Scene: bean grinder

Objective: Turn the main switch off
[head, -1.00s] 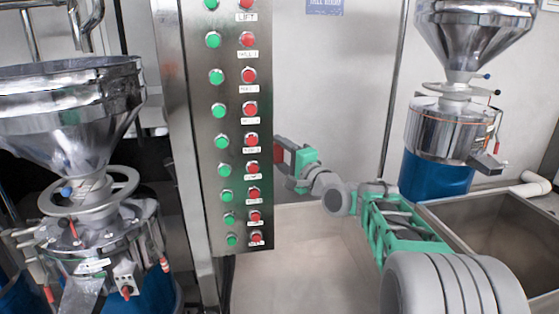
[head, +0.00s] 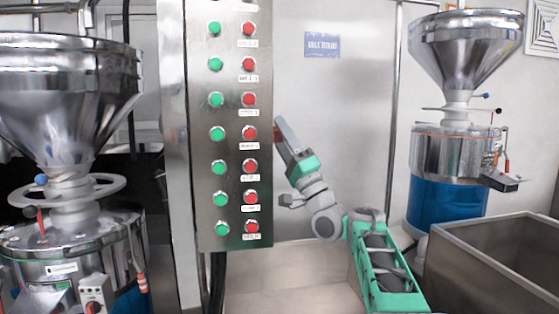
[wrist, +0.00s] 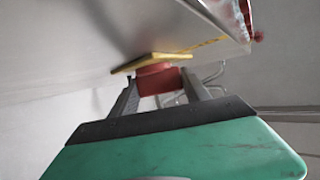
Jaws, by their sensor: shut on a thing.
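The control panel (head: 229,140) is a tall steel box with green and red buttons. In the wrist view, a red switch knob (wrist: 158,80) on a yellow plate (wrist: 150,63) sits on a metal face of the box. My gripper (wrist: 162,86) has one finger on each side of the red knob and is shut on it. In the head view my gripper (head: 284,138) is at the panel's right side, tilted up and left. A bit of red shows at its tip there; the knob is otherwise hidden. The knob's turn position cannot be read.
A steel grinder with a funnel (head: 65,100) stands left of the panel. Another grinder with a blue base (head: 446,201) stands at the right, beside a steel bin (head: 490,235). A pale wall with a blue sign (head: 322,44) is behind my arm.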

